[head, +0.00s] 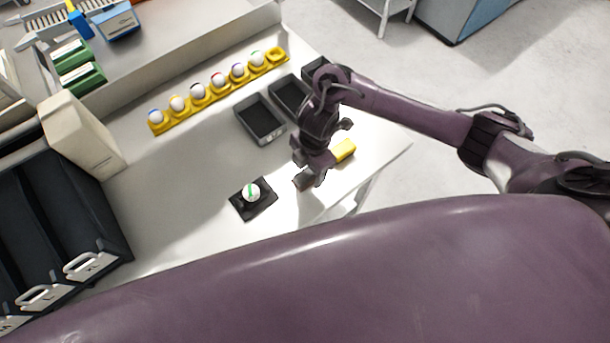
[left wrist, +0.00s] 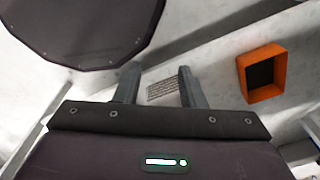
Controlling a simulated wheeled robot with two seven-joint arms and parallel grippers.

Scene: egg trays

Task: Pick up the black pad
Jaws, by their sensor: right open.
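The black pad (head: 250,209) lies on the white table near its front edge. A white egg-like ball with a green stripe (head: 252,192) rests on it. My right gripper (head: 309,181) is open and empty, over the table to the right of the pad and apart from it. My left gripper is outside the head view. In the left wrist view my left gripper (left wrist: 158,86) has its two fingers apart with nothing held between them. The pad does not show in the left wrist view.
A yellow tray (head: 156,128) with several colour-banded balls lies along the back. Dark grey bins (head: 259,118) and a yellow block (head: 344,150) are near my right arm. A beige box (head: 78,135) and dark bins stand left. An orange box (left wrist: 262,73) shows in the left wrist view.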

